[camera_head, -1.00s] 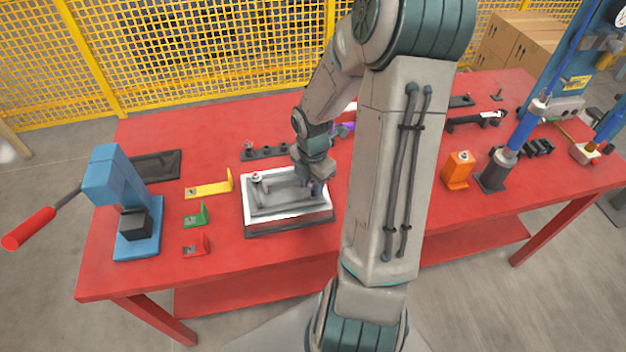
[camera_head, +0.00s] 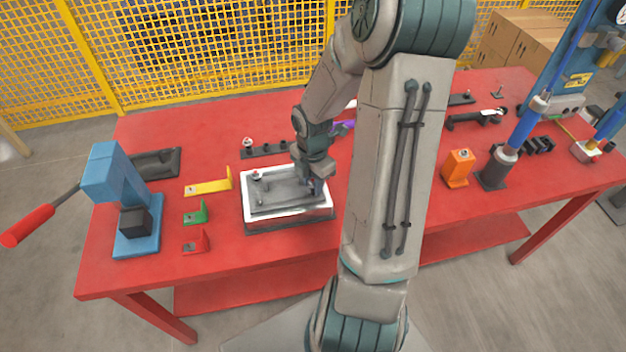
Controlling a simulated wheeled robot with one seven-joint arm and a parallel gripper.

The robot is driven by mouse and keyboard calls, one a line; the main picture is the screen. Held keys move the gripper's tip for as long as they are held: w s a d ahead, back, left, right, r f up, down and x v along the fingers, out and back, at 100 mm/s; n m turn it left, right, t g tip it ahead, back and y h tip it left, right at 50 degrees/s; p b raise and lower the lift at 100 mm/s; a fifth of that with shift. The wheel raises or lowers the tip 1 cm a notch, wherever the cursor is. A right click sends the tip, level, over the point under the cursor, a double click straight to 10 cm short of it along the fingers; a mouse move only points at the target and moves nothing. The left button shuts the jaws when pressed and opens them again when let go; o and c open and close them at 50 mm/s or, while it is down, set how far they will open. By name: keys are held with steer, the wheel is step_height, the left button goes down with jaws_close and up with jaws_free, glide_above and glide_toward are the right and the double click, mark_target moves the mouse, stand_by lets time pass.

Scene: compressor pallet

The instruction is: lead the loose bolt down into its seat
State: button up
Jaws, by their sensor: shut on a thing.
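A grey plate with a raised rim lies in a white-edged tray (camera_head: 288,217) on the red table. One bolt (camera_head: 256,175) stands at the plate's far left corner. My gripper (camera_head: 317,190) points down over the plate's right side, low and close to its surface. It is shut, and what it holds is too small and hidden by the fingers to make out; I take it to be the loose bolt. The seat under the gripper is hidden too.
A dark rack (camera_head: 265,151) with a bolt in it stands behind the tray. Yellow (camera_head: 210,187), green (camera_head: 197,217) and red (camera_head: 196,243) brackets lie to the left, beside a blue press (camera_head: 137,215). An orange block (camera_head: 458,167) stands right of my arm.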

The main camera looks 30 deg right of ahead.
mark_target(313, 180)
steer(key=shift+f+b, duration=0.75)
steer(key=shift+f, duration=0.55)
stand_by(0.4)
steer(key=o, duration=1)
steer(key=shift+s, duration=0.1)
steer(key=shift+w+r, duration=0.2)
steer(key=shift+r, duration=0.3)
steer(key=r+p, duration=0.1)
steer(key=r, duration=0.5)
steer(key=r+p, duration=0.1)
steer(key=r, duration=0.6)
steer(key=shift+s, duration=0.2)
steer(key=shift+f, duration=0.1)
